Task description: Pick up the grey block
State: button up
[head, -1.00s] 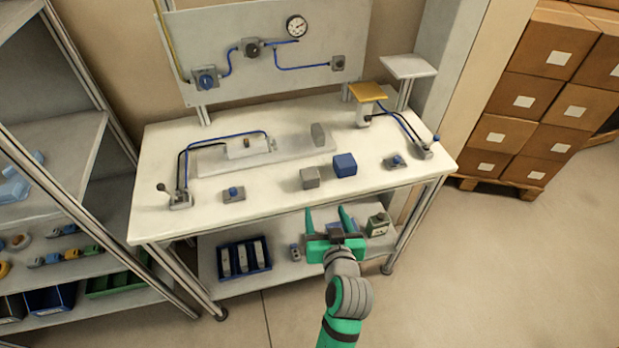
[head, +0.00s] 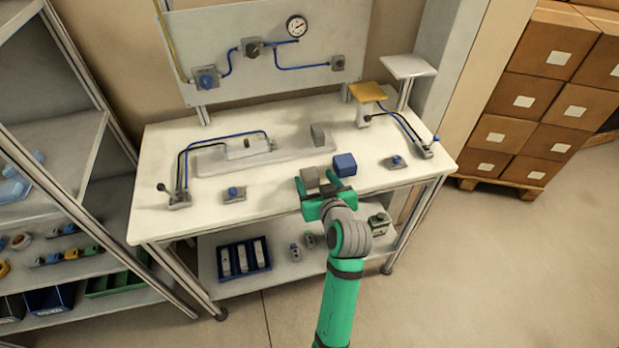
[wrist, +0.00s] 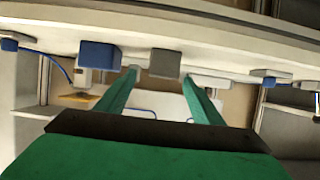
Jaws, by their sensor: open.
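The grey block (head: 309,176) sits near the front edge of the white workbench, left of the blue block (head: 344,164). My green gripper (head: 319,184) is at the bench's front edge with its fingers spread, reaching toward the grey block. In the wrist view, the grey block (wrist: 165,63) shows between the tips of the open gripper (wrist: 160,76), and the blue block (wrist: 98,56) is just outside the left finger. Whether the fingers touch the grey block cannot be told. The lower part of the block is partly hidden in the head view.
The workbench (head: 240,210) also carries a taller grey piece (head: 318,134) on a raised plate, a blue-knobbed box (head: 234,194) and another (head: 395,162). A lever unit (head: 180,200) stands at left. A lower shelf holds a blue bin (head: 243,259). Cartons (head: 545,95) stand at right.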

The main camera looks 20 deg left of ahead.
aim_at(310, 176)
jog(key=x, duration=0.4)
jog(key=shift+w+a+f, duration=0.1)
jog(key=shift+a+f, duration=0.15)
jog(key=shift+a, duration=0.15)
jog(key=c, duration=1.2)
jog(key=shift+r, duration=0.1)
